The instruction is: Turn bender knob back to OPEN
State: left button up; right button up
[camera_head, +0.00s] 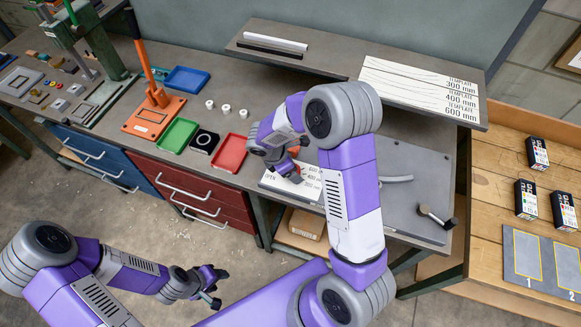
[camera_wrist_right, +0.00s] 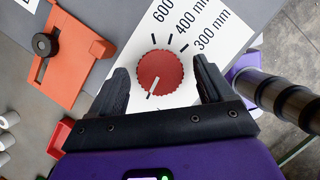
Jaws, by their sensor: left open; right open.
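The red ridged bender knob (camera_wrist_right: 160,73) sits on a white scale plate with 600, 400 and 300 mm marks. Its white pointer line points to the lower left in the right wrist view, away from those three marks. My right gripper (camera_wrist_right: 161,82) is open, with one finger on each side of the knob; I cannot tell whether they touch it. In the head view, the scale plate (camera_head: 270,184) shows the word OPEN at its left end, and my right gripper (camera_head: 293,170) hides most of the knob. My left gripper (camera_head: 212,287) is open and empty, in front of the bench.
A red tray (camera_head: 229,153), green tray (camera_head: 179,135) and orange press (camera_head: 153,117) stand left of the plate. A template board (camera_head: 420,89) lies on the raised shelf behind. A dark-tipped lever (camera_head: 436,216) is at the right. Floor space in front is clear.

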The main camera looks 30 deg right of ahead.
pick_arm(q)
jog(key=shift+r+p, duration=0.3)
jog(key=shift+r, duration=0.05)
pick_arm(e)
jog(key=v, duration=0.7)
jog(key=shift+r, duration=0.2)
